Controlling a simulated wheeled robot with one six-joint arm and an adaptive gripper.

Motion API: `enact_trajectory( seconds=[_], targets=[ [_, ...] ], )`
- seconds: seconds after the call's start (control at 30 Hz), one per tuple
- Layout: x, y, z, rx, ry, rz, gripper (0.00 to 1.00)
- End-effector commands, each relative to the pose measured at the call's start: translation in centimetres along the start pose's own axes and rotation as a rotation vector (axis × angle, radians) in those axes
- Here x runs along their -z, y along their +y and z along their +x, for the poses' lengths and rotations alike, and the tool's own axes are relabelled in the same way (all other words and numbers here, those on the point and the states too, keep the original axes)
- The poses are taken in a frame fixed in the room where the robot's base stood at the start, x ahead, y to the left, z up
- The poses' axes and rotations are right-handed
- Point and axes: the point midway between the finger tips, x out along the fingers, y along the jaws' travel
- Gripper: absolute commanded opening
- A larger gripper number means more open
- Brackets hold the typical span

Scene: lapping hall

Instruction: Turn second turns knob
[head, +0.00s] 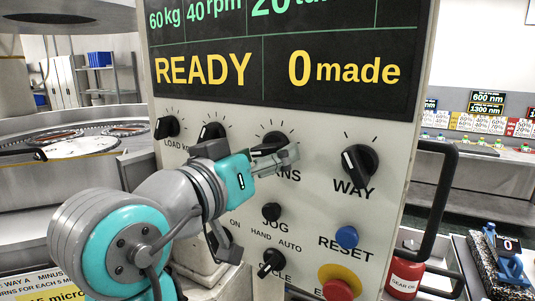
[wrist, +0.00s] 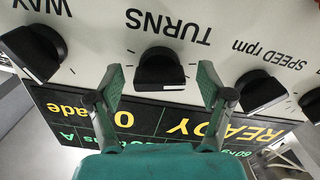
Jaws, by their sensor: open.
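The black TURNS knob (head: 272,141) is on the light control panel, partly hidden behind my gripper (head: 278,158) in the head view. In the wrist view, which shows the panel upside down, the TURNS knob (wrist: 160,69) sits between the two fingertips of my gripper (wrist: 163,76). The gripper is open, one finger on each side of the knob, with a gap visible on both sides. I cannot tell how deep the fingers reach around it. The display (head: 285,70) above reads 60 kg, 40 rpm, a partly cut-off 20, READY and 0 made.
The WAY knob (head: 360,164) and the SPEED knob (wrist: 261,91) flank the TURNS knob. Below are the JOG button (head: 271,212), the HAND/AUTO switch (head: 271,262), the blue RESET button (head: 346,237) and a red stop button (head: 338,288). A black handle (head: 443,200) stands right of the panel.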

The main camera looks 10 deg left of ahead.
Motion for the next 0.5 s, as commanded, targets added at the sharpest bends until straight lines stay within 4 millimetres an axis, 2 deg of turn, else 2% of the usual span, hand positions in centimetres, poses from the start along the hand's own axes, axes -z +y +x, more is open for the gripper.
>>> enact_trajectory(
  seconds=[0.13,0.43,0.5],
  targets=[
    [-0.01,0.01,0.87,0.000,0.000,0.000,0.79],
    [-0.01,0.00,1.02,0.001,0.000,0.000,0.79],
    [-0.01,0.00,1.01,0.001,0.000,0.000,0.62]
  ],
)
